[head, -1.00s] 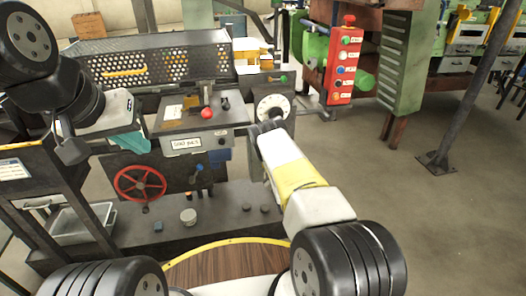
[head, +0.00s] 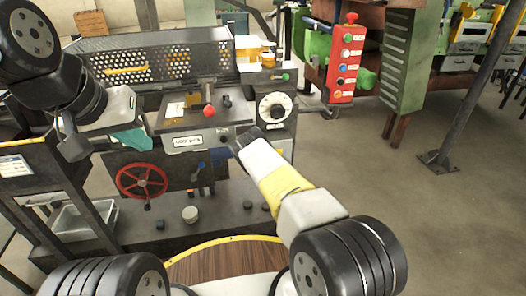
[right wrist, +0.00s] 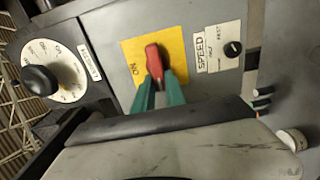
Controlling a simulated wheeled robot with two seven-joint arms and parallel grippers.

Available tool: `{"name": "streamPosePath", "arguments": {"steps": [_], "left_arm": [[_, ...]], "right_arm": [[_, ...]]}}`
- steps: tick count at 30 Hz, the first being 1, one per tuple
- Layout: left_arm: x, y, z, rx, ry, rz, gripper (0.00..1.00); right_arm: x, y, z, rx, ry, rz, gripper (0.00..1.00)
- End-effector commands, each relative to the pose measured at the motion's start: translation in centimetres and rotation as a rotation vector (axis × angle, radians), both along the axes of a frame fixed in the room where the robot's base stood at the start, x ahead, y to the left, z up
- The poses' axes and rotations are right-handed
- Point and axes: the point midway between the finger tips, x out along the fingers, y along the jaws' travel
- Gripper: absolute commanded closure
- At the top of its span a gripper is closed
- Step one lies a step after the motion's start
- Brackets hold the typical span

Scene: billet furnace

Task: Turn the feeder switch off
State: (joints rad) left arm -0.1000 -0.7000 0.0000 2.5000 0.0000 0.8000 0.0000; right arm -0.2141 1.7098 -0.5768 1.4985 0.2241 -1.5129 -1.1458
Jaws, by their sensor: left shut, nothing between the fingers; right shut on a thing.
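The switch is a red handle (right wrist: 153,58) on a yellow plate (right wrist: 176,50) in the right wrist view, with "ON" printed at the plate's left side. The teal fingers of my right gripper (right wrist: 159,82) are shut on the handle's lower end. In the head view the right arm's wrist hides this switch and the right fingers. My left gripper (head: 132,140) is shut and empty, at the left of the machine in the head view.
A white dial with a black knob (right wrist: 41,79) and a small black speed knob (right wrist: 233,48) flank the switch. A red ball knob (head: 208,111), a red handwheel (head: 141,181) and a red button box (head: 345,62) are also in view. Open floor lies to the right.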

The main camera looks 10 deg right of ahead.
Motion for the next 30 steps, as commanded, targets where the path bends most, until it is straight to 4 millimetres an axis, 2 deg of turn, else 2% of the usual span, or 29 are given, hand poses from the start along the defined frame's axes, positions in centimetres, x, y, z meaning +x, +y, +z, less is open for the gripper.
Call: {"name": "streamPosePath", "arguments": {"steps": [16, 17, 20, 30], "left_arm": [[0.0, 0.0, 0.0, 0.0, 0.0, 0.0, 1.0], [0.0, 0.0, 0.0, 0.0, 0.0, 0.0, 1.0], [0.0, 0.0, 0.0, 0.0, 0.0, 0.0, 1.0], [0.0, 0.0, 0.0, 0.0, 0.0, 0.0, 1.0]], "right_arm": [[-0.11, -0.08, -0.21, -0.027, 0.003, -0.002, 1.0], [-0.11, -0.08, -0.21, -0.027, 0.003, -0.002, 0.83], [-0.1, -0.07, -0.2, -0.027, 0.002, -0.001, 0.63], [-0.21, -0.03, -0.13, -0.025, 0.001, -0.001, 0.63]]}}
